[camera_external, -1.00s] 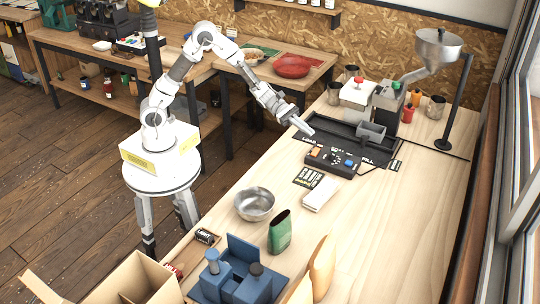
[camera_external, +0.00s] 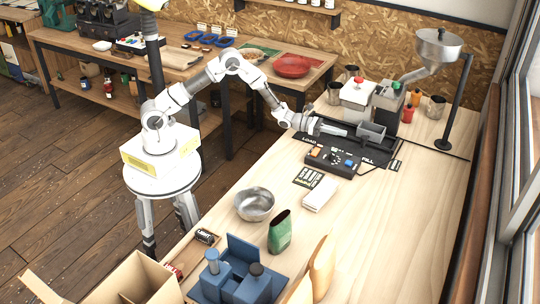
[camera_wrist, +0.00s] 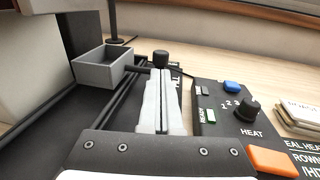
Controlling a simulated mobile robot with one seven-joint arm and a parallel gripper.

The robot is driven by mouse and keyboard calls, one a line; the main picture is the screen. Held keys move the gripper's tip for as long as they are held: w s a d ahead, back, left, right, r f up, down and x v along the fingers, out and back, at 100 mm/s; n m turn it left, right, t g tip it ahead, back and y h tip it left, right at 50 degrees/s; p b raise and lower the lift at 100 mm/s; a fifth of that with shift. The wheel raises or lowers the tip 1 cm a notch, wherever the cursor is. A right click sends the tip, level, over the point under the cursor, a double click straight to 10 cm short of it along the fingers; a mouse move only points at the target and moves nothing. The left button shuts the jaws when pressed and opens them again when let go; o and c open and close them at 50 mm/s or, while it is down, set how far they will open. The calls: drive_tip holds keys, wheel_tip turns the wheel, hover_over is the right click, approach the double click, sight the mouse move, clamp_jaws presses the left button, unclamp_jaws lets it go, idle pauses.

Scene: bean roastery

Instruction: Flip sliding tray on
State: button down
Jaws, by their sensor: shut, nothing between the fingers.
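The sliding tray (camera_external: 371,132) is a small grey open box on dark rails in a black base, at the end near the FILL label. It also shows at upper left in the wrist view (camera_wrist: 98,74), with a short rod running to a black knob (camera_wrist: 160,58). My gripper (camera_external: 344,131) is low over the base, to the left of the tray in the external view. In the wrist view its fingers (camera_wrist: 161,95) are shut together and empty, pointing at the knob. Whether the fingertips touch the knob I cannot tell.
A control box (camera_external: 331,161) with an orange switch (camera_wrist: 283,160), a dial (camera_wrist: 247,109) and a blue button stands close to the right of the fingers. A machine with a metal hopper (camera_external: 438,48) stands behind the tray. The table's right side is clear.

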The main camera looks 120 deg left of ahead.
drive_tip(key=shift+w+a+f, duration=0.1)
drive_tip(key=shift+w+a, duration=0.15)
drive_tip(key=shift+w, duration=1.15)
drive_tip(key=shift+w+a, duration=0.2)
drive_tip(key=shift+w, duration=1.15)
drive_tip(key=shift+w, duration=0.1)
